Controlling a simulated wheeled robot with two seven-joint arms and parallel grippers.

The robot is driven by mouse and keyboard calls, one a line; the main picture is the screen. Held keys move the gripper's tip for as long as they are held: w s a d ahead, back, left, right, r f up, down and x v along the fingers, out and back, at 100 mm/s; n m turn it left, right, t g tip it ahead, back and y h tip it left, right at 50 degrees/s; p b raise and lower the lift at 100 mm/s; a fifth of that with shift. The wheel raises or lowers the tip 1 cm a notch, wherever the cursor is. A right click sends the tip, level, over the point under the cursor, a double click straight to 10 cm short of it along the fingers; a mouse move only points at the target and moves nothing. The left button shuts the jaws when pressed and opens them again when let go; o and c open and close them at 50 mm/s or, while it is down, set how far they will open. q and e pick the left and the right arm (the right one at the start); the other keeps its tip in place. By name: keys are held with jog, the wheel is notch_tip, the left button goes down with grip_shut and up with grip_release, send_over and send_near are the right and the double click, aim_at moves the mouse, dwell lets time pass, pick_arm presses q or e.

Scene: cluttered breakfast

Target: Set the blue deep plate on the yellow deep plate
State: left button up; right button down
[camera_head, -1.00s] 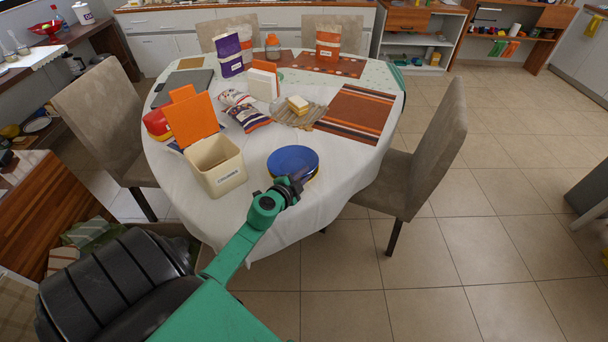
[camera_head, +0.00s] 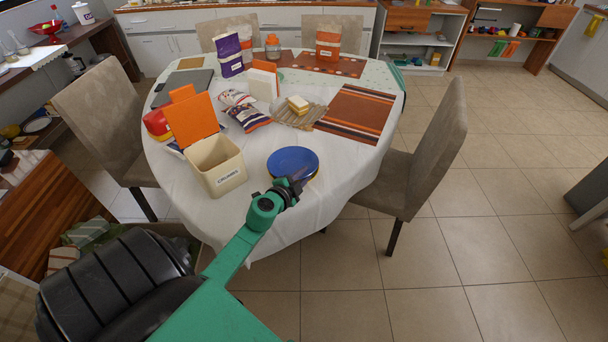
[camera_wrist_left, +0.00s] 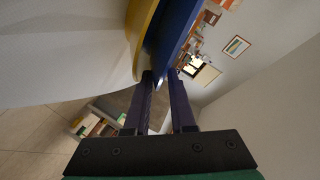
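The blue deep plate (camera_head: 293,160) sits on top of the yellow deep plate (camera_head: 314,176) near the table's front edge. Only a thin rim of the yellow plate shows beneath it in the head view. In the left wrist view the blue plate (camera_wrist_left: 172,40) and yellow plate (camera_wrist_left: 143,35) lie close against each other, yellow on the table side. My left gripper (camera_head: 300,178) is at the near right rim of the plates. Its fingers (camera_wrist_left: 162,75) stand apart, with the blue rim between their tips and the yellow rim outside them. My right gripper is out of view.
An open cream canister (camera_head: 216,168) with an orange lid (camera_head: 191,120) stands left of the plates. A chair (camera_head: 432,155) stands at the right.

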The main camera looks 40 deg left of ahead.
pick_arm(q)
jog(key=shift+p+v, duration=0.45)
jog(key=shift+v, duration=1.35)
jog(key=shift+o, duration=0.4)
jog(key=o, duration=0.5)
jog(key=shift+s+d+f+b, duration=0.15)
jog(key=shift+s+b, duration=0.15)
jog(key=shift+s, duration=1.05)
jog(key=shift+s+d+b, duration=0.2)
jog(key=shift+s+b, duration=0.15)
jog(key=shift+s, duration=0.8)
jog(key=shift+s+d+b, duration=0.15)
jog(key=shift+s+b, duration=0.2)
jog(key=shift+s, duration=0.85)
